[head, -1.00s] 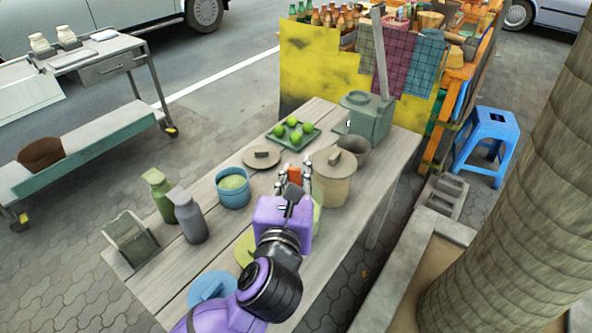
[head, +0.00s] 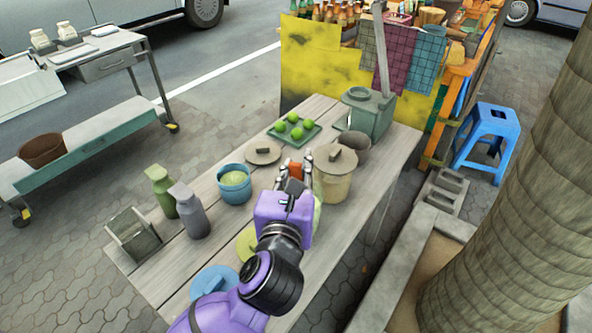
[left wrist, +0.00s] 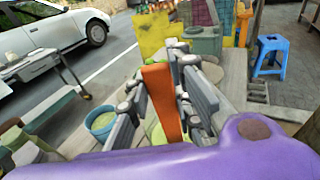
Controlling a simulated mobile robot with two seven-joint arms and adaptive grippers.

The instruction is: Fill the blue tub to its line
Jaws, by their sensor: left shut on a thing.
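The blue tub (head: 234,197) stands open on the wooden table, left of my left gripper, with pale green material inside. It also shows in the left wrist view (left wrist: 91,129), left of the fingers. I cannot make out its line. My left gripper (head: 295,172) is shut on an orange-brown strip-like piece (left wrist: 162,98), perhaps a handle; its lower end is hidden. The gripper is apart from the tub, close to the tan lidded tub (head: 333,186). A pale green container (head: 318,214) is partly hidden behind my gripper. My right gripper is out of view.
A yellow-green lid (head: 245,241) and a blue lid (head: 212,281) lie near my arm. Green and grey bottles (head: 190,212) stand left of the tub. A round lid (head: 262,153), a tray of green fruit (head: 292,143) and a grey-green box (head: 369,118) are behind.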

